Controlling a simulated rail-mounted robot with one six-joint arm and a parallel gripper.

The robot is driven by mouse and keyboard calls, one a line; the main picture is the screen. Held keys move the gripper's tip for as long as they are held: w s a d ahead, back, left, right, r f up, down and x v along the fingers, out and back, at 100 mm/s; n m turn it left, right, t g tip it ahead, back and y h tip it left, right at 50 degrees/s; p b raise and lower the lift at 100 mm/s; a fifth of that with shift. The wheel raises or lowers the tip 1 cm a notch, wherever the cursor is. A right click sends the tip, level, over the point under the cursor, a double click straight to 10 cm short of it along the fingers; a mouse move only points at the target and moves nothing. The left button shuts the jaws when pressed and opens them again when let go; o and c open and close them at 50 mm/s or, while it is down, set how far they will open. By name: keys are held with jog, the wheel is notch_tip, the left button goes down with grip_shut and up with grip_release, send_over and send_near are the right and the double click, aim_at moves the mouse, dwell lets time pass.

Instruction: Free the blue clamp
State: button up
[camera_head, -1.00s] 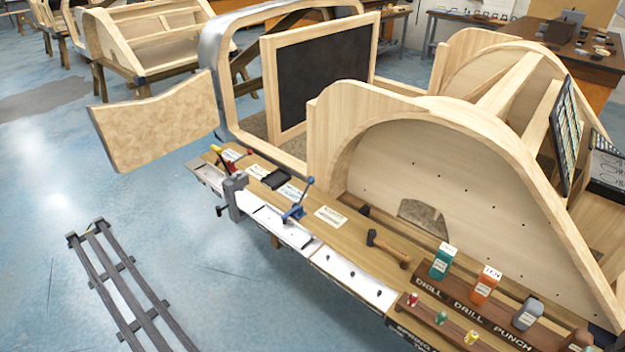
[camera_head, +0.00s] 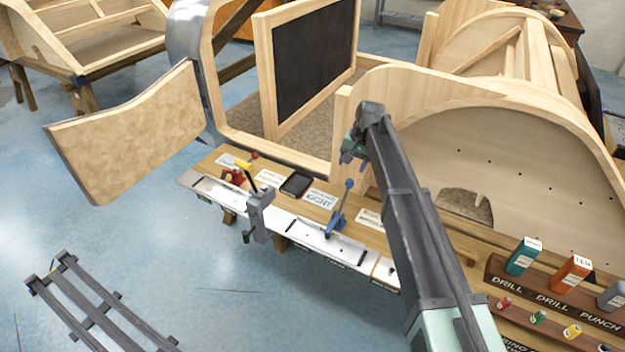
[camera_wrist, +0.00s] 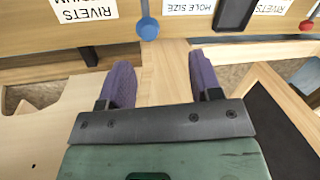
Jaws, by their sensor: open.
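The blue clamp (camera_head: 336,219) stands on the bench's front strip, its handle upright with a round blue knob (camera_head: 349,184) on top. In the wrist view the blue knob (camera_wrist: 149,29) shows at the top, beyond my fingertips. My gripper (camera_head: 350,155) is above and behind the clamp in the head view, apart from it. In the wrist view its two purple fingers (camera_wrist: 161,76) are spread wide with nothing between them. The clamp's lower part is hidden in the wrist view.
A black tray (camera_head: 296,184) and paper labels lie on the bench. A wooden bodyframe (camera_head: 500,160) rises behind, with a framed dark panel (camera_head: 313,65).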

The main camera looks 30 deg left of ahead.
aim_at(348, 187)
jog(key=shift+s+d, duration=0.1)
jog(key=shift+d, duration=0.3)
jog(key=f+b, duration=0.7)
jog(key=a+f+b, duration=0.1)
jog(key=f+b, duration=0.2)
jog(key=b, duration=0.1)
jog(key=shift+s+a+f, duration=0.1)
jog(key=shift+f, duration=0.25)
jog(key=shift+r, duration=0.15)
grip_shut()
